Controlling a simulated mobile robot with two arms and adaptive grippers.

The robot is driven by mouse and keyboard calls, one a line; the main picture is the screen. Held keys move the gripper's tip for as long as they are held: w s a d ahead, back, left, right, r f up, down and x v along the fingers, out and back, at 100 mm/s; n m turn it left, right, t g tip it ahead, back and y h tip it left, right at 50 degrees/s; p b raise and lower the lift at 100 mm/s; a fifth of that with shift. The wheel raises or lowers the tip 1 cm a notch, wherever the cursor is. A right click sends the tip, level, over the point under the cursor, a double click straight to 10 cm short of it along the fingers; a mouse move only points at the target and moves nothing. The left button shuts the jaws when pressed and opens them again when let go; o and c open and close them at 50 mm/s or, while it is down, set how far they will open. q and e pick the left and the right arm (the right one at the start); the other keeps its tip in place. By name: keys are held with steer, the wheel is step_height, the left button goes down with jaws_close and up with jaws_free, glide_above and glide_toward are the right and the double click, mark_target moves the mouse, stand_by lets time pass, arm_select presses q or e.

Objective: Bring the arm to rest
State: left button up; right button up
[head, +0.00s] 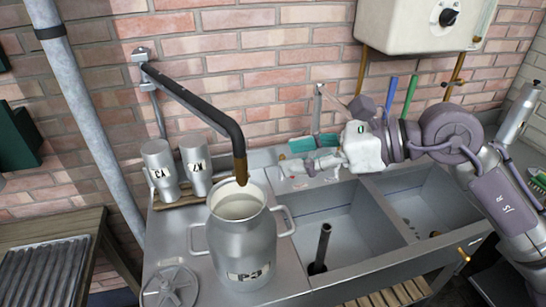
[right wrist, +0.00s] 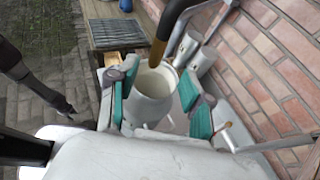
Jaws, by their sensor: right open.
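My right arm comes in from the right over the sinks. Its right gripper (head: 298,157) points left above the back rim of the left basin, with its teal-padded fingers spread. In the right wrist view the right gripper (right wrist: 158,98) is open, with nothing held between the fingers. The metal milk churn (head: 241,240) stands upright on the drainboard left of the gripper; its open mouth shows pale contents. The churn (right wrist: 150,98) shows beyond the fingers in the right wrist view, apart from them as far as I can tell.
A dark spout (head: 200,101) hangs over the churn's mouth. Two labelled metal cans (head: 160,171) (head: 197,165) stand behind it. A round lid (head: 170,288) lies at front left. A dark standpipe (head: 321,248) rises from the left basin. A white heater (head: 416,25) hangs above.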

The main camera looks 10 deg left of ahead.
steer(key=shift+s+d+r, duration=0.1)
steer(key=shift+d+r, duration=0.1)
steer(key=shift+d, duration=0.3)
